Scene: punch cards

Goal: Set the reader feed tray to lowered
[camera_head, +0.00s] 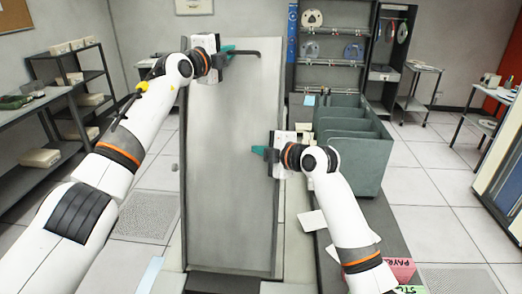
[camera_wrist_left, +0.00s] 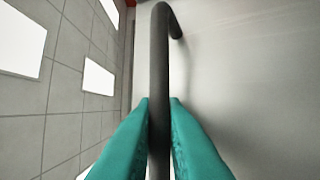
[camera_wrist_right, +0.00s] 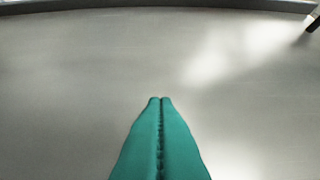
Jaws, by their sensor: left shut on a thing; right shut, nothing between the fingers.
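The reader feed tray appears to be the long grey panel (camera_head: 232,160), which stands steeply in the middle of the head view. A dark bar handle (camera_head: 250,53) runs along its top edge. My left gripper (camera_head: 228,52) is at the left part of this handle. In the left wrist view the teal fingers (camera_wrist_left: 160,110) are closed around the dark bar (camera_wrist_left: 160,50). My right gripper (camera_head: 262,151) is shut and empty beside the panel's right edge, at mid height. In the right wrist view its fingertips (camera_wrist_right: 160,100) meet in front of the grey surface (camera_wrist_right: 90,70).
A grey-green divided bin (camera_head: 365,150) stands right of the panel on a dark bench. White cards (camera_head: 312,221) and coloured labelled blocks (camera_head: 402,268) lie along that bench. Shelves (camera_head: 75,90) stand at the left, and a dark rack (camera_head: 333,50) stands behind. Tiled floor is open at the right.

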